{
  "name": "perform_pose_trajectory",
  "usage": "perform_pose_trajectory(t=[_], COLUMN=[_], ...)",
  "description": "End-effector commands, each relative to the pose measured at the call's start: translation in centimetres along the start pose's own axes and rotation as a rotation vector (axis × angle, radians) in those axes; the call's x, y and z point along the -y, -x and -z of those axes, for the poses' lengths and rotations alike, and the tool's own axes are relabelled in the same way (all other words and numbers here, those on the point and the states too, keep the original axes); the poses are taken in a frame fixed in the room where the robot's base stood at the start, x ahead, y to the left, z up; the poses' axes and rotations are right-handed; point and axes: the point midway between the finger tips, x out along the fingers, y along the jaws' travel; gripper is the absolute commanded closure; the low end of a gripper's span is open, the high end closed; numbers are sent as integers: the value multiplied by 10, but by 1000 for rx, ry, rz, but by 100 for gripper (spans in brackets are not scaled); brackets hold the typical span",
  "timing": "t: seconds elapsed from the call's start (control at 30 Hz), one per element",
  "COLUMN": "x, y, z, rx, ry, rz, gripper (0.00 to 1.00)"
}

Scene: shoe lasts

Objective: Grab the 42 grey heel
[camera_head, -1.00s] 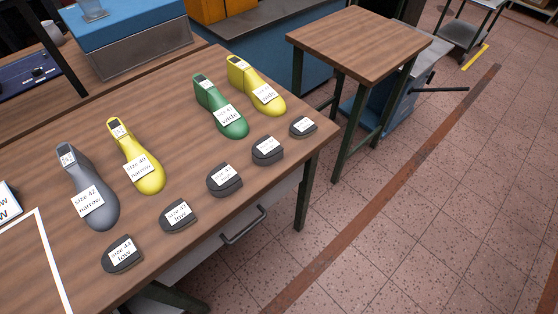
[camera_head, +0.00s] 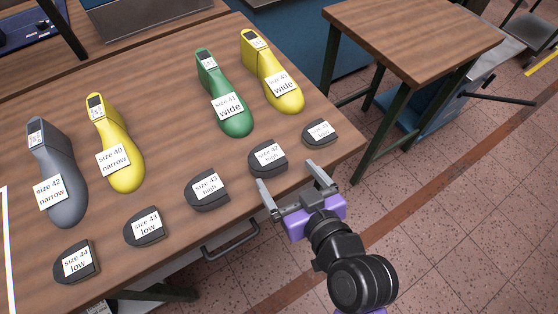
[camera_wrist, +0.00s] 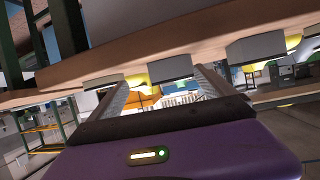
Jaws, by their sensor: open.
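A dark grey heel labelled size 42 high (camera_head: 268,158) lies on the wooden table (camera_head: 150,70) near its front edge. It is in a row of similar heels. My gripper (camera_head: 291,182) is in front of that edge, open and empty, with its fingers pointing toward the table. The fingertips are near the size 42 heel and the end heel (camera_head: 319,133), whose label I cannot read clearly. In the wrist view, my gripper (camera_wrist: 158,88) shows spread fingers, and several grey heel blocks (camera_wrist: 170,68) show along the table. I cannot tell which is the 42 there.
Other heels are size 43 high (camera_head: 207,191), size 43 low (camera_head: 145,228) and size 44 low (camera_head: 74,263). Behind stand a grey last (camera_head: 62,180), yellow lasts (camera_head: 122,160) (camera_head: 275,80) and a green last (camera_head: 228,95). A small table (camera_head: 415,40) stands to the right.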

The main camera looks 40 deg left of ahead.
Motion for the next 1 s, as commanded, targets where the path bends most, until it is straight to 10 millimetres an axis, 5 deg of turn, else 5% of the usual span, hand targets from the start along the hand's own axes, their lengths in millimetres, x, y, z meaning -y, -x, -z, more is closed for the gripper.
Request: perform_pose_trajectory(t=[0.23, 1.0], x=[21, 26], y=[-22, -98], z=[22, 22], rx=[2, 2], ry=[63, 65], rz=[95, 96], gripper=[6, 6])
